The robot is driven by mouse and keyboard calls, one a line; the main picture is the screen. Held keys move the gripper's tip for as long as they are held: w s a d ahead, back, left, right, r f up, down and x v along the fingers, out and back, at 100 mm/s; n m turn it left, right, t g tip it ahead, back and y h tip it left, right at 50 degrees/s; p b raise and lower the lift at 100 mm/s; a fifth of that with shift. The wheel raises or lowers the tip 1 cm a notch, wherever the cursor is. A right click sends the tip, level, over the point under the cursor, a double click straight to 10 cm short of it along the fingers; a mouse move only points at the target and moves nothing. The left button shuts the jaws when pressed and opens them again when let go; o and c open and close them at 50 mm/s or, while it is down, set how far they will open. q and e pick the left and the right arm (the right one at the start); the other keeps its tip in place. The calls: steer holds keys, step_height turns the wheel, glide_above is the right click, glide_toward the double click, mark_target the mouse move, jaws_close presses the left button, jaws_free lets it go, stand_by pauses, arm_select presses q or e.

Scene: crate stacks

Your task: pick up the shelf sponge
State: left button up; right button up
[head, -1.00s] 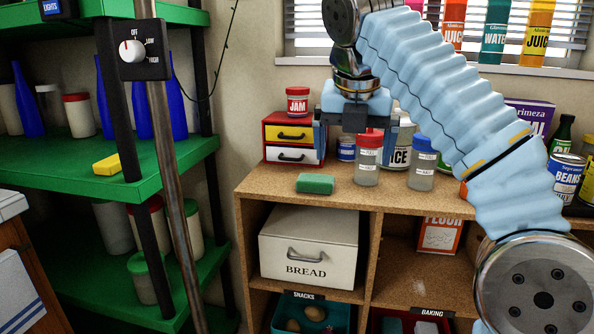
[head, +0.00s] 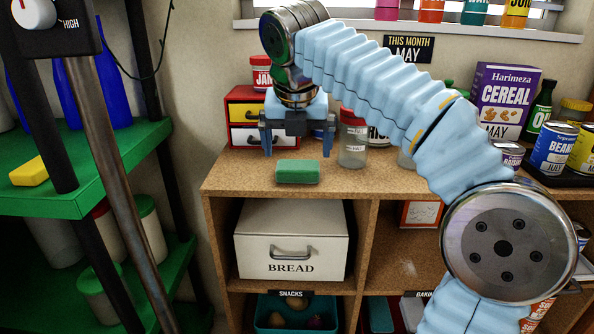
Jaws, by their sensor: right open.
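A green sponge (head: 298,171) lies flat on the wooden shelf top, near its front edge and left of the middle. My right gripper (head: 297,150) hangs above and just behind the sponge in the picture, fingers pointing down and spread apart, with nothing between them. The sponge is in full view and apart from the fingers. A yellow sponge-like block (head: 30,170) lies on the green rack's shelf at the left. My left gripper is not in view.
A jar with a red lid (head: 352,140) stands close to the right of my right gripper. A small drawer box (head: 246,118) with a jam jar (head: 262,73) on it stands behind left. A bread bin (head: 291,241) sits below. Cans and a cereal box (head: 503,98) stand right.

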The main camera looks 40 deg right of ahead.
mark_target(298, 165)
steer(key=x, duration=0.5)
steer(key=shift+f, duration=0.15)
steer(key=c, duration=0.8)
